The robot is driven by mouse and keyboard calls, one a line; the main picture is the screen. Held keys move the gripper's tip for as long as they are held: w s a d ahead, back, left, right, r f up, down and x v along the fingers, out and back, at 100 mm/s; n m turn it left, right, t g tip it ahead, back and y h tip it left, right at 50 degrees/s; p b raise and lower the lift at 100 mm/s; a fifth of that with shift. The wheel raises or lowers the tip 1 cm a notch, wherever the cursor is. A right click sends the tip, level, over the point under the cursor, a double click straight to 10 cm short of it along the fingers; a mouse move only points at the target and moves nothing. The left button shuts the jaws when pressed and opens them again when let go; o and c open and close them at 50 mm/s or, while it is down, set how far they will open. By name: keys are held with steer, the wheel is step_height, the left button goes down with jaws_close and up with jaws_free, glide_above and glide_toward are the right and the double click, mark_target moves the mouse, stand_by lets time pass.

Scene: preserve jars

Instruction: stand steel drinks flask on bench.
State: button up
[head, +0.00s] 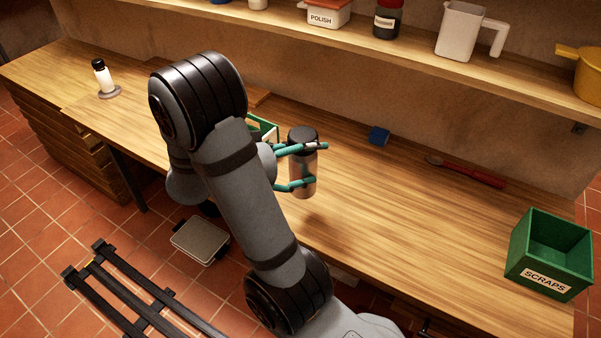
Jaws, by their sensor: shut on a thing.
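The steel drinks flask (302,168) is a brushed metal cylinder with a black lid, near the middle of the head view. It looks upright. My gripper (317,163) has teal fingers closed on the flask from the left, one near the lid and one lower on the body. The flask shows against the wooden bench (400,215), near its front edge. I cannot tell whether its base touches the bench or is held above it. My arm hides part of the bench to the left of the flask.
A green open container (263,128) is partly hidden behind my arm. A blue block (378,136) and a red-handled tool (470,173) lie behind the flask. A green SCRAPS bin (540,281) stands at right, a white bottle (103,77) far left.

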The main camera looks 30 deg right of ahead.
steer(key=w+d+f, duration=0.3)
steer(key=w+f, duration=0.5)
steer(key=f, duration=0.1)
steer(key=shift+w+d+f, duration=0.2)
steer(key=shift+w+d, duration=0.05)
steer(key=shift+f+b, duration=0.2)
steer(key=shift+b, duration=0.1)
steer(key=o, duration=1.9)
steer(key=v, duration=1.2)
steer(key=shift+r, duration=0.2)
